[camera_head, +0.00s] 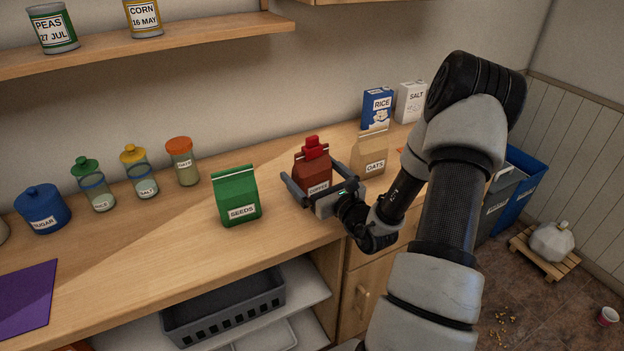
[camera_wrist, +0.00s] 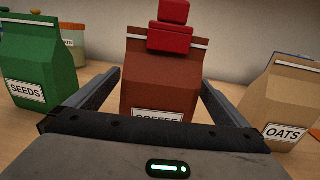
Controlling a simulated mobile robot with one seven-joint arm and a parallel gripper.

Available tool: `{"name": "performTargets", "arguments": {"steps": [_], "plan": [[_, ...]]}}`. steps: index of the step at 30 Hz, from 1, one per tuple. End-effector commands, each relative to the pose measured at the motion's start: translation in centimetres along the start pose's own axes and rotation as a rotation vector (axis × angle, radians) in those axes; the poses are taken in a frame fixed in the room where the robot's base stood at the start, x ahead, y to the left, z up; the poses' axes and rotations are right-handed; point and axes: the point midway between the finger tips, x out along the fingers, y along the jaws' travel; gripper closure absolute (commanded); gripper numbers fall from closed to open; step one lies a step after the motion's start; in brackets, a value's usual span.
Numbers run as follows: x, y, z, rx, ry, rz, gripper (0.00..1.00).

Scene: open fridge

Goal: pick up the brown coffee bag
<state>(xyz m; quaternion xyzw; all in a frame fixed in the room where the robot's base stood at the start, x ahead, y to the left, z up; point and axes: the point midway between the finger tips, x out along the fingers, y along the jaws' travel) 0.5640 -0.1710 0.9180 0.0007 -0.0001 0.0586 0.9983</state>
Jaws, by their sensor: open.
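The brown coffee bag (camera_head: 314,172) stands upright on the wooden counter, labelled COFFEE, with a red piece (camera_head: 313,147) at its top. In the wrist view the coffee bag (camera_wrist: 160,78) fills the middle, with the red piece (camera_wrist: 170,28) in front of its upper part. My gripper (camera_head: 316,176) is open, with one finger on each side of the bag. In the wrist view the fingers of my gripper (camera_wrist: 160,90) flank the bag's lower half. A small gap seems to show on either side. The lower part of the bag is hidden by my gripper.
The green seeds bag (camera_head: 236,196) stands to the left and the tan oats bag (camera_head: 370,156) close on the right. Rice (camera_head: 376,110) and salt (camera_head: 410,102) boxes stand behind right. Jars line the back left. A shelf (camera_head: 150,44) hangs above.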

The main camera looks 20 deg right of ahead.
Motion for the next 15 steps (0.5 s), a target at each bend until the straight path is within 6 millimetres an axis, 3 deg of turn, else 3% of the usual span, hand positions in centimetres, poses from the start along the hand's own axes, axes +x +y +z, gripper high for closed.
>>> {"name": "performTargets", "arguments": {"steps": [6, 15], "plan": [[3.2, 0.0, 0.2, -0.002, -0.001, 0.002, 0.0], [3.8, 0.0, 0.2, -0.001, 0.0, 0.0, 0.0]]}}
